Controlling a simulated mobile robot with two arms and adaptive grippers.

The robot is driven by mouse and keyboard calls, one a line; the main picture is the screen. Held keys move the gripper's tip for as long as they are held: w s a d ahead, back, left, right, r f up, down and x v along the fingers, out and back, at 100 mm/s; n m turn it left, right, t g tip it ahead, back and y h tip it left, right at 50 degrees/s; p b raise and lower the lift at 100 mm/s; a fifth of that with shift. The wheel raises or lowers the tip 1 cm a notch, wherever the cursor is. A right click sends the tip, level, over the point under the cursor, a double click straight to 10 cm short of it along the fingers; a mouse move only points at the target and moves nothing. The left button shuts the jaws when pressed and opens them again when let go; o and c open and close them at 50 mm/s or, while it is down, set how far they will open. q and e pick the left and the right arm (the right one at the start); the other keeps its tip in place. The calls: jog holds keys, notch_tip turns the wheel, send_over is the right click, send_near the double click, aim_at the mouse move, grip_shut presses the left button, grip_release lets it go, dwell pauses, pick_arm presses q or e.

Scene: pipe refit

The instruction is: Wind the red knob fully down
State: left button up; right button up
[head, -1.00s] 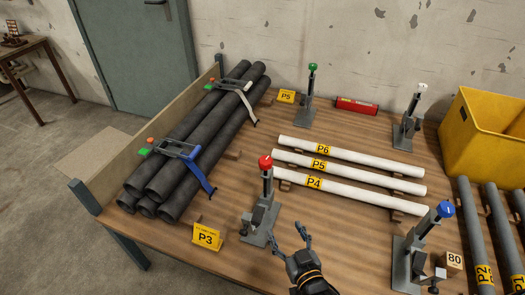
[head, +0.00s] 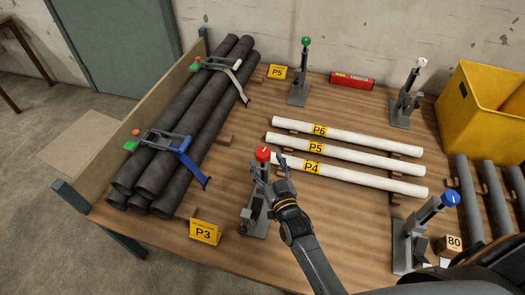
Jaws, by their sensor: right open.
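The red knob (head: 263,154) sits on top of a grey clamp stand (head: 256,215) near the front middle of the table, with a short white mark on its top. My right gripper (head: 268,171) is open just below and to the right of the knob, its fingers by the upper part of the stand. Whether a finger touches the stand cannot be told. Part of the stand is hidden behind the gripper. My left gripper is not in view.
White pipes (head: 345,160) lie just right of the gripper. Dark pipes (head: 185,130) are stacked at left. The P3 sign (head: 205,232) stands front left. Stands with green (head: 306,42), white (head: 421,62) and blue (head: 450,198) knobs surround, and a yellow bin (head: 490,110) is at right.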

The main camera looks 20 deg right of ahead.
aim_at(265, 159)
jog(key=w, duration=0.3)
jog(key=shift+w, duration=0.6)
jog(key=shift+c, duration=0.4)
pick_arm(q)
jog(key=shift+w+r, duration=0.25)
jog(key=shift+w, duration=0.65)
pick_arm(e)
jog(key=c, duration=1.1)
